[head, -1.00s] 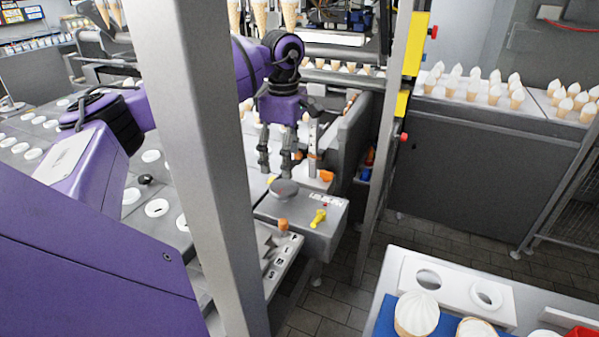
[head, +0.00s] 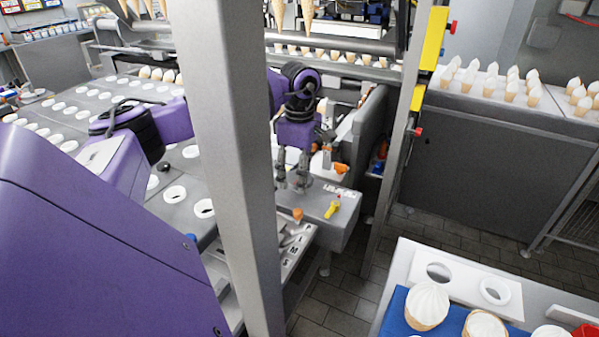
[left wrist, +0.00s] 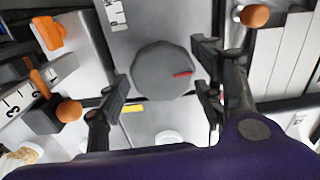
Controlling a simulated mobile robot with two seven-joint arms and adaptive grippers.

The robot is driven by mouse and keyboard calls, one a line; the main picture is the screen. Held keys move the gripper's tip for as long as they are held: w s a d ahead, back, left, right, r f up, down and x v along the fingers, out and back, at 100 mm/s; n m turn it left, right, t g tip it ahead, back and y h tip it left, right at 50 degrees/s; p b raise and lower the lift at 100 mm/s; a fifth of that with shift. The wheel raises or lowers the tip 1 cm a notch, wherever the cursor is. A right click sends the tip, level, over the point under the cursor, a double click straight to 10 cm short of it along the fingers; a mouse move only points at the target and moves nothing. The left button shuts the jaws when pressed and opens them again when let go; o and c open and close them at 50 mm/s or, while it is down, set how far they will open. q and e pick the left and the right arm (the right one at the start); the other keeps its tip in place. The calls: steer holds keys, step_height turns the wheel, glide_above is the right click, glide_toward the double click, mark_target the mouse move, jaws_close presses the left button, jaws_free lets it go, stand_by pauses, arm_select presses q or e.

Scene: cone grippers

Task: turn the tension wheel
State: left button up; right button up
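The tension wheel (left wrist: 160,72) is a round dark-grey knob with a red mark. It sits on a grey box and shows whole in the left wrist view. In the head view my left gripper mostly hides it. My left gripper (head: 292,184) points down over the wheel. In the left wrist view its fingers (left wrist: 163,87) are spread apart on either side of the wheel, with gaps between them and its rim. It holds nothing. I cannot tell how far down the fingertips reach. My right gripper is not in view.
A yellow lever (head: 332,208) and an orange knob (head: 297,214) are close to the gripper on the front side. An orange handle (head: 341,169) stands behind. A grey post (head: 238,150) crosses in front of my left arm. Cone trays are at right.

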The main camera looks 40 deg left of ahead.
arm_select(q)
steer(key=c, duration=0.5)
steer(key=shift+r, duration=0.1)
steer(key=shift+c, duration=0.6)
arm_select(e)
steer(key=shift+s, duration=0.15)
arm_select(q)
steer(key=shift+n, duration=0.3)
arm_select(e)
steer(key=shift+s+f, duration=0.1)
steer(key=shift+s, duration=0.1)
